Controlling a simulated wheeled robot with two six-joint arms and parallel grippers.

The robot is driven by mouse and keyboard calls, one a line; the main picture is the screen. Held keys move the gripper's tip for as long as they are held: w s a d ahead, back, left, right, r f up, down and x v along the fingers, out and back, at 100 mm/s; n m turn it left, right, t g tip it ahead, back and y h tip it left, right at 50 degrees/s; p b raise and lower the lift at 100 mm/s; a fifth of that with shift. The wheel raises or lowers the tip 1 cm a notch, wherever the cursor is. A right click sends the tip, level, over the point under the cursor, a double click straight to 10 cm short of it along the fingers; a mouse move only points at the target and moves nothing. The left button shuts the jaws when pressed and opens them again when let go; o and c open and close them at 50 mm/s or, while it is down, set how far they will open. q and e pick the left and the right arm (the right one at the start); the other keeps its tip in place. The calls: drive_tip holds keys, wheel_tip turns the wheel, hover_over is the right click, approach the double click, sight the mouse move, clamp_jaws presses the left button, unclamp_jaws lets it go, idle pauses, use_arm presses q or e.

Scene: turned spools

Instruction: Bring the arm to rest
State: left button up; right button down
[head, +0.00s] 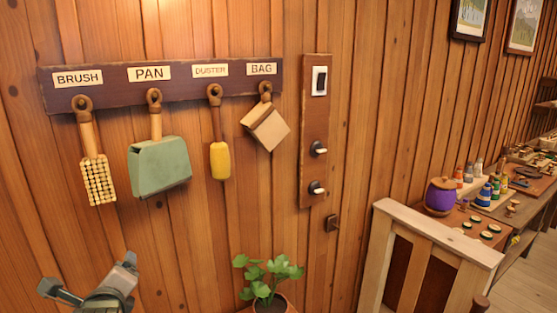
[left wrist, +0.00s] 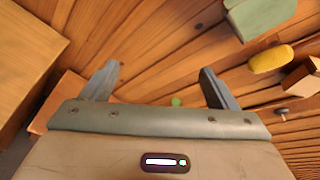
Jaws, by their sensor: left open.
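My left gripper (head: 90,276) is at the lower left of the head view, below the hanging tools and apart from them. Its two fingers are spread with nothing between them, as the left wrist view (left wrist: 160,70) also shows. Most of my left arm is out of the picture. My right gripper is in neither view.
A labelled rack (head: 200,86) holds a brush (head: 97,178), a green pan (head: 160,166), a yellow duster (head: 220,160) and a bag (head: 266,128). A switch board (head: 317,120) is to its right. A potted plant (head: 268,277) stands below.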

use_arm(q)
drive_tip(key=s+d+f+n+g+h, duration=0.1)
drive_tip(key=s+f+n+g+h, duration=0.1)
drive_tip(key=s+f+n, duration=0.5)
drive_tip(key=s+d+f+n+g+h, duration=0.1)
drive_tip(key=s+f+n+g, duration=0.15)
drive_tip(key=f, duration=0.85)
drive_tip(key=s+d+f+n+g+h, duration=0.1)
drive_tip(key=s+d+f+n+g, duration=0.1)
drive_tip(key=s+f+n, duration=0.5)
drive_tip(key=s+d+f+n+g+h, duration=0.1)
drive_tip(key=s+f+n+g, duration=0.3)
drive_tip(key=s, duration=0.5)
wheel_tip(320, 180, down, 37)
drive_tip(key=s+a+n+b, duration=0.1)
drive_tip(key=a+b, duration=0.1)
drive_tip(key=b, duration=0.5)
drive_tip(key=s+a+f+b, duration=0.1)
drive_tip(key=s+f+b, duration=0.2)
drive_tip(key=s+f, duration=0.6)
drive_tip(key=s+f+g+b, duration=0.1)
drive_tip(key=s+f+b, duration=0.2)
drive_tip(key=s+f, duration=0.6)
wheel_tip(320, 180, down, 7)
drive_tip(key=shift+s+a+f, duration=0.15)
drive_tip(key=shift+s+a, duration=0.2)
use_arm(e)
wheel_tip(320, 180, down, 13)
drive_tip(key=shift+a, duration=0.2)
